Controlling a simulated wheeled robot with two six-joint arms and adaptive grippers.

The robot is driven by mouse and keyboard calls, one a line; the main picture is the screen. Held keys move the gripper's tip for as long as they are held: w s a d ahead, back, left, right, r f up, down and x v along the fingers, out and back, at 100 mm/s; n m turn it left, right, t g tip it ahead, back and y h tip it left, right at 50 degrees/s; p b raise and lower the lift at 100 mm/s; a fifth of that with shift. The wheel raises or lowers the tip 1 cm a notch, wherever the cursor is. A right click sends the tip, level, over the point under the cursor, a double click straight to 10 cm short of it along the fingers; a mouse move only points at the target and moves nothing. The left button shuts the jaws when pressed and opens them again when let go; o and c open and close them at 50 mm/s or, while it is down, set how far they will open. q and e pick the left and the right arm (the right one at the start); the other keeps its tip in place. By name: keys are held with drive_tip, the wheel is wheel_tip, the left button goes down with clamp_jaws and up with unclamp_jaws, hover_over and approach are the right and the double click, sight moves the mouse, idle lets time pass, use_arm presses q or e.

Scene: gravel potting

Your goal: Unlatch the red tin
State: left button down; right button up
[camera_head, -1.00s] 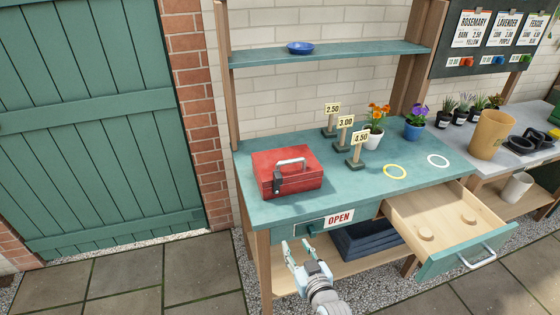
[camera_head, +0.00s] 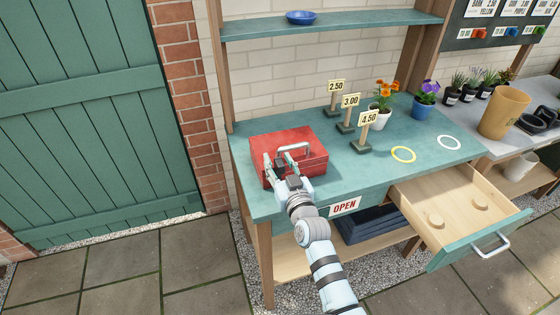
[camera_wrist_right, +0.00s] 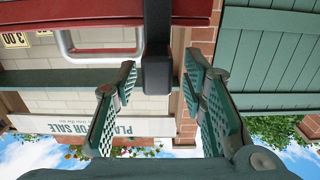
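The red tin (camera_head: 312,152), a box with a silver handle (camera_head: 294,147), stands on the left of the green worktop. My right gripper (camera_head: 280,163) is at the tin's front with its fingers spread. In the right wrist view, the dark latch (camera_wrist_right: 157,50) hangs from the red tin (camera_wrist_right: 75,15) between the open fingertips (camera_wrist_right: 160,72). Gaps show on both sides of the latch, and neither finger seems to touch it. In the head view the gripper largely covers the latch. My left gripper is not in view.
Price signs (camera_head: 362,132) and flower pots (camera_head: 381,118) stand right of the tin. A drawer (camera_head: 470,238) is pulled out at the right. An OPEN sign (camera_head: 345,206) is on the front below the tin. A shelf (camera_head: 340,26) with a blue bowl (camera_head: 300,18) is above.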

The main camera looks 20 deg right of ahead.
drive_tip(key=shift+s+d+r, duration=0.1)
drive_tip(key=shift+s+r, duration=0.1)
drive_tip(key=shift+s, duration=0.15)
drive_tip(key=shift+c, duration=0.8)
drive_tip(key=shift+w, duration=0.1)
clamp_jaws()
drive_tip(key=shift+d, duration=0.15)
drive_tip(key=shift+d+f+m, duration=0.15)
drive_tip(key=shift+d+m, duration=0.4)
drive_tip(key=shift+m, duration=0.25)
drive_tip(key=shift+d+f+m, duration=0.15)
drive_tip(key=shift+d+m, duration=0.4)
drive_tip(key=shift+m, duration=0.25)
drive_tip(key=shift+w+d+f+m+b, duration=0.1)
drive_tip(key=shift+d+f+m+b, duration=0.25)
drive_tip(key=shift+d+m, duration=0.45)
drive_tip(key=shift+d+f+m+b, duration=0.25)
drive_tip(key=shift+d+m, duration=0.25)
drive_tip(key=shift+m, duration=0.6)
drive_tip(key=shift+o, duration=0.8)
unclamp_jaws()
drive_tip(key=shift+w, duration=0.15)
